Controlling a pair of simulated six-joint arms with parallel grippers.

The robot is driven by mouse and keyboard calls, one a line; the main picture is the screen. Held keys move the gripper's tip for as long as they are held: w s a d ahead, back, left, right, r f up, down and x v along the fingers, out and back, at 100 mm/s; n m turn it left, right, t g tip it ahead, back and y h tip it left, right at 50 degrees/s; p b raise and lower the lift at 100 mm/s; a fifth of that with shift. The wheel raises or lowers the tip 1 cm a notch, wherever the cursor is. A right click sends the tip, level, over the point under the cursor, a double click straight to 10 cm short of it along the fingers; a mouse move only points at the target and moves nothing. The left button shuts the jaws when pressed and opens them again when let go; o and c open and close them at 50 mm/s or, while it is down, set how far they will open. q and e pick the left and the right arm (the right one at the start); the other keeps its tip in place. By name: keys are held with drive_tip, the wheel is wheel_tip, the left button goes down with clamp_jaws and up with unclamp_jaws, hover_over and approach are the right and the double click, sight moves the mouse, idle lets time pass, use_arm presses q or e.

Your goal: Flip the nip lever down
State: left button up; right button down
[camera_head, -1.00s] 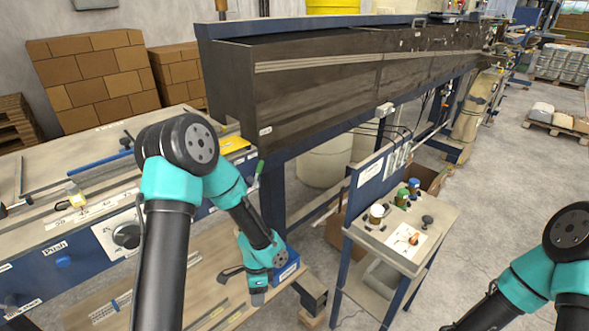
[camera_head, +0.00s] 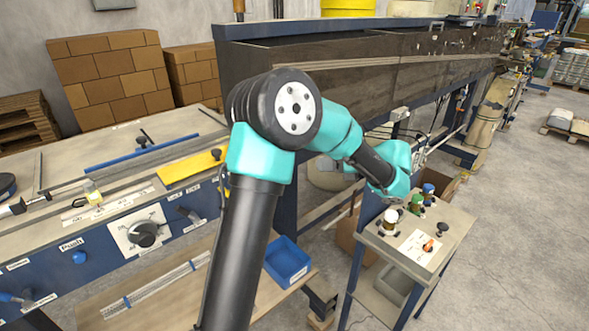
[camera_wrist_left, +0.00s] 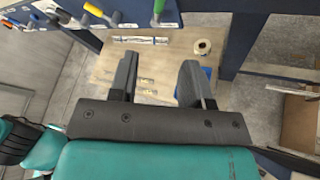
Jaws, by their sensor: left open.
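A green handle (camera_wrist_left: 159,8), which may be the nip lever, shows at the top edge of the left wrist view; its lower end is cut off or unclear. In the head view my own arm seems to hide that spot. My left gripper (camera_wrist_left: 158,70) is open and empty, its two dark fingers spread wide below the handle in the wrist picture and apart from it. In the head view my left forearm reaches right, and its fingers are not clearly visible. My right gripper is out of view.
A blue bin (camera_head: 287,262) stands on the wooden lower shelf. A small stand (camera_head: 455,222) with coloured bottles is close to my left wrist. The blue control panel (camera_head: 108,258) with knobs lies left of the arm. A tape roll (camera_wrist_left: 203,47) lies on the shelf.

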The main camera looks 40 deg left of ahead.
use_arm(q)
drive_tip(key=shift+a, duration=0.15)
drive_tip(key=x, duration=1.7)
drive_tip(key=shift+s+a+f, duration=0.1)
drive_tip(key=shift+s, duration=0.05)
clamp_jaws()
